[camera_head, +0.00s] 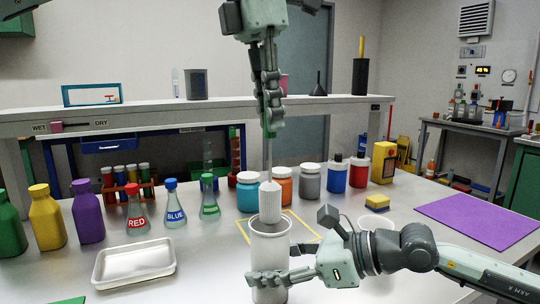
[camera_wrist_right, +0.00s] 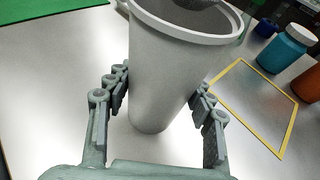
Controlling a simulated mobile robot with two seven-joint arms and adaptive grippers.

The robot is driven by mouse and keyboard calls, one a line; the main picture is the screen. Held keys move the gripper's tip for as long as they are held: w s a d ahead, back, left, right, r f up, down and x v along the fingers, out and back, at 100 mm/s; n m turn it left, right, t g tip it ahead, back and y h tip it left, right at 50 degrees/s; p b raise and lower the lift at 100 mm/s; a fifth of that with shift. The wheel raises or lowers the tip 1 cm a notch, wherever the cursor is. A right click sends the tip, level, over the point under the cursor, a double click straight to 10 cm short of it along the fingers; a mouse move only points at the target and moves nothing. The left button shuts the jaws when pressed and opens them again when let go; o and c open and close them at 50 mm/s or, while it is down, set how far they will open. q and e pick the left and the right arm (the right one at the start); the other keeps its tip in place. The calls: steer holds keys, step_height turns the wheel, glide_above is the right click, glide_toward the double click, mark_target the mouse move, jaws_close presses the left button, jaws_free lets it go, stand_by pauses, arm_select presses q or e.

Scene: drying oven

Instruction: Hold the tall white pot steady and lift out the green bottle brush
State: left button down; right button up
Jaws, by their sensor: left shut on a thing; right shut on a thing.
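The tall white pot (camera_head: 270,254) stands upright on the table, near the front. My right gripper (camera_head: 268,279) is shut on its lower body, with one finger on each side. The pot (camera_wrist_right: 165,70) fills the middle of the right wrist view, between the fingers of the right gripper (camera_wrist_right: 160,108). My left gripper (camera_head: 268,128) is above the pot, shut on the green handle of the bottle brush (camera_head: 270,200). The brush hangs upright with its pale bristle head at the pot's mouth. I cannot tell whether its lower tip is still inside the rim.
A yellow square outline (camera_head: 243,232) lies behind the pot. A metal tray (camera_head: 134,263) is at left, with flasks behind it. Several coloured jars (camera_head: 309,181) stand behind the pot. A purple mat (camera_head: 475,220) lies at right. A raised shelf (camera_head: 220,108) spans the back.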

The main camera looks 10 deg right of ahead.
mark_target(270, 137)
arm_select(q)
steer(key=shift+r, duration=1.6)
arm_select(e)
steer(key=o, duration=1.2)
steer(key=shift+d, duration=0.1)
